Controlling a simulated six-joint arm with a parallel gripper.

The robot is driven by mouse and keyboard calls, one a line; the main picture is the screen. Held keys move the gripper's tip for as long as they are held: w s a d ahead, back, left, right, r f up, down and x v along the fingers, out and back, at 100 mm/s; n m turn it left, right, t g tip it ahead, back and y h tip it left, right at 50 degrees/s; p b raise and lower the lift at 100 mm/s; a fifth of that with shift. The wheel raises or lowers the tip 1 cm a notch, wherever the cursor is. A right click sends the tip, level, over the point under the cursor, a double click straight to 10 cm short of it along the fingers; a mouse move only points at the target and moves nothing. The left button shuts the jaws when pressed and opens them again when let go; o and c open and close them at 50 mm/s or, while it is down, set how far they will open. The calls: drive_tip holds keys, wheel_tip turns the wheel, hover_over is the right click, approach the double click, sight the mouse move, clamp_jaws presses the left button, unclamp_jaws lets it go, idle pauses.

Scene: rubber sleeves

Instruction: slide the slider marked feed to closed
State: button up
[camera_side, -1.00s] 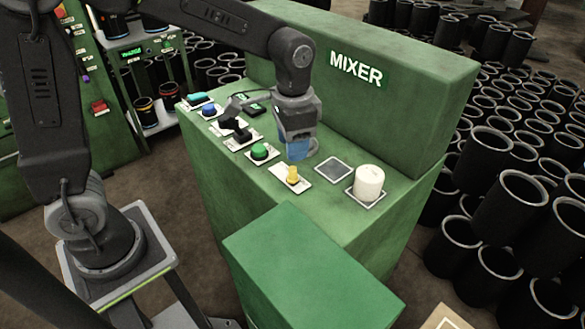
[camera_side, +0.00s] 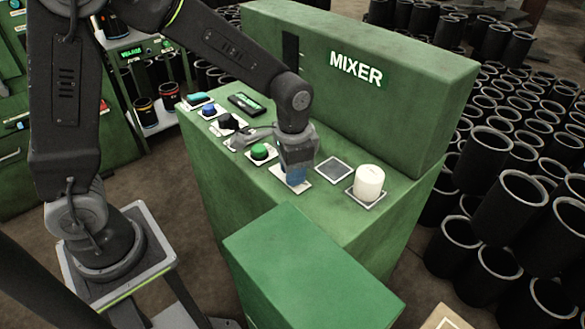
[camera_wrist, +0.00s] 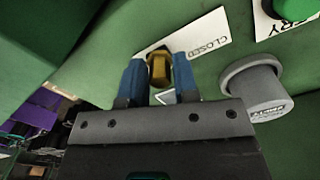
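The feed slider's yellow knob (camera_wrist: 159,68) shows in the wrist view on a white plate (camera_wrist: 200,44) that reads CLOSED along the part right of the knob. My gripper (camera_wrist: 160,75) has its two blue fingers on either side of the knob, very close to it. I cannot tell whether they press on it. In the side view my gripper (camera_side: 297,182) is down over the slider's plate (camera_side: 278,171) and hides the knob.
On the green mixer top (camera_side: 325,205), a green button (camera_side: 260,152), a black knob (camera_side: 228,121) and a blue button (camera_side: 208,110) line up to the left. A grey square plate (camera_side: 334,169) and a white cylinder (camera_side: 368,182) stand to the right. The mixer's back wall (camera_side: 400,100) rises behind.

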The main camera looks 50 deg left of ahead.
sight(279, 172)
clamp_jaws()
drive_tip(key=shift+a, duration=2.25)
drive_tip(key=shift+o, duration=1.8)
unclamp_jaws()
wheel_tip(279, 172, up, 14)
